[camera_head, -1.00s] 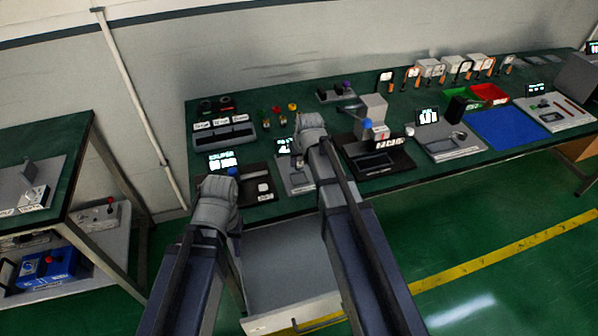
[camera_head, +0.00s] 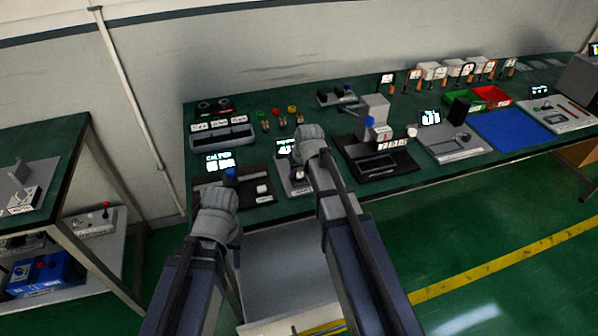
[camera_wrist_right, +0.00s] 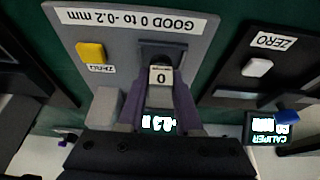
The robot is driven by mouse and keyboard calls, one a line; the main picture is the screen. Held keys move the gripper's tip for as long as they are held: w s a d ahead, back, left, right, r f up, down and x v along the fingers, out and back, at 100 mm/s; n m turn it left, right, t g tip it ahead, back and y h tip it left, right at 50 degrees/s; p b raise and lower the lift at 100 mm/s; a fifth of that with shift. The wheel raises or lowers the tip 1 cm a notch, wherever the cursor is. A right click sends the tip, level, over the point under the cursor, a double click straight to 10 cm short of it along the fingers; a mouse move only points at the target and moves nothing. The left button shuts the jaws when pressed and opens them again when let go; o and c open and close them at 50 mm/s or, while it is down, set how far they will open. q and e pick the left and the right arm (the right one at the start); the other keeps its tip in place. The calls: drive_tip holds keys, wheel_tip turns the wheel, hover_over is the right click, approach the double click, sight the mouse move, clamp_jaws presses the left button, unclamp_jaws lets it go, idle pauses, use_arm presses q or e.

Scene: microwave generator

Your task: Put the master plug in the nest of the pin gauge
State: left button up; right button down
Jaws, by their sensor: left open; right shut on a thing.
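My right gripper (camera_wrist_right: 160,98) is shut on a small pale block marked "0", the master plug (camera_wrist_right: 161,76).
A yellow zero button (camera_wrist_right: 91,52) is on the gauge. The caliper station (camera_head: 213,183) stands left of the gauge, a dark station with a grey post (camera_head: 376,108) right of it. An open drawer (camera_head: 285,268) juts out below the bench (camera_head: 440,172).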

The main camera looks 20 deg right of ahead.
drive_tip(key=c, duration=0.6)
unclamp_jaws()
drive_tip(key=shift+f, duration=0.1)
drive_tip(key=shift+r+p, duration=0.5)
drive_tip(key=p+v, duration=1.1)
drive_tip(key=v, duration=0.1)
drive_tip(key=s+a+n+g, duration=0.1)
drive_tip(key=s+a, duration=0.3)
drive_tip(key=s, duration=0.2)
drive_tip(key=s+a+f+n+g+h, duration=0.1)
drive_tip(key=s+a+g, duration=0.1)
drive_tip(key=s+a, duration=0.3)
drive_tip(key=s+a+n+g, duration=0.1)
drive_tip(key=s+a, duration=0.3)
drive_tip(key=s, duration=0.4)
drive_tip(key=shift+s+a+f+g+h, duration=0.15)
drive_tip(key=shift+s+a+g+h, duration=0.15)
drive_tip(key=shift+s+g, duration=0.1)
drive_tip(key=shift+w, duration=0.1)
